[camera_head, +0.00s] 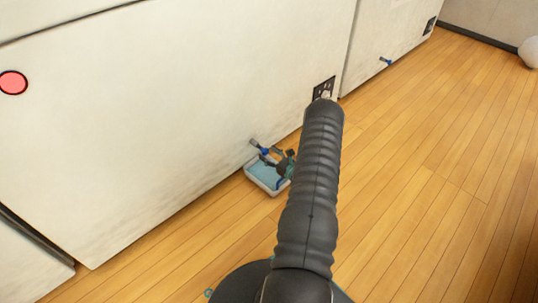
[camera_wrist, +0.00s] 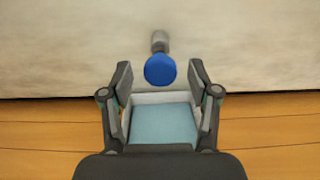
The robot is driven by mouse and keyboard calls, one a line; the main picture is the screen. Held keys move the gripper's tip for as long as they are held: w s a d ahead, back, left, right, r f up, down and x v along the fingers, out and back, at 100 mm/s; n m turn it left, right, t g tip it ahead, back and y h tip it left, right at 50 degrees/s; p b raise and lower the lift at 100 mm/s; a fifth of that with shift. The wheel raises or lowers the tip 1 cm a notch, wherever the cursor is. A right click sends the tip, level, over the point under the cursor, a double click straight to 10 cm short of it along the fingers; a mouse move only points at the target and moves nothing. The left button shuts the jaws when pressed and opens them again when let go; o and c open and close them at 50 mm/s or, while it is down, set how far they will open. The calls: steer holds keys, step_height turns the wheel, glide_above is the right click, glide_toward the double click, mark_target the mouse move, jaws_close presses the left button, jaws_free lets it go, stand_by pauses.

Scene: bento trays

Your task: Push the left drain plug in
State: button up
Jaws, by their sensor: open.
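The left drain plug has a blue round cap (camera_wrist: 160,70) on a grey stub that comes out of the white panel. In the head view it is the blue piece (camera_head: 265,152) low on the panel, partly crowded by my gripper (camera_head: 281,158). In the wrist view my gripper (camera_wrist: 160,72) is open and empty. Its two fingers stand to the left and right of the cap, with gaps on both sides. Another blue plug (camera_head: 386,61) sticks out of the panel farther right.
A shallow light tray (camera_wrist: 158,98) with a pale blue inside lies on the wooden floor (camera_head: 420,180) below the plug. It shows partly in the head view (camera_head: 269,188). A red round button (camera_head: 12,83) is on the panel at left. Open floor lies to the right.

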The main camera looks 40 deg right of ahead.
mark_target(267, 152)
steer(key=shift+w, duration=0.1)
jaws_close()
steer(key=shift+w+a+f+b, duration=0.1)
steer(key=shift+w+f+b, duration=0.05)
steer(key=shift+w+b, duration=0.8)
steer(key=shift+w+r, duration=0.2)
steer(key=shift+w, duration=0.2)
jaws_free()
steer(key=shift+s, duration=0.15)
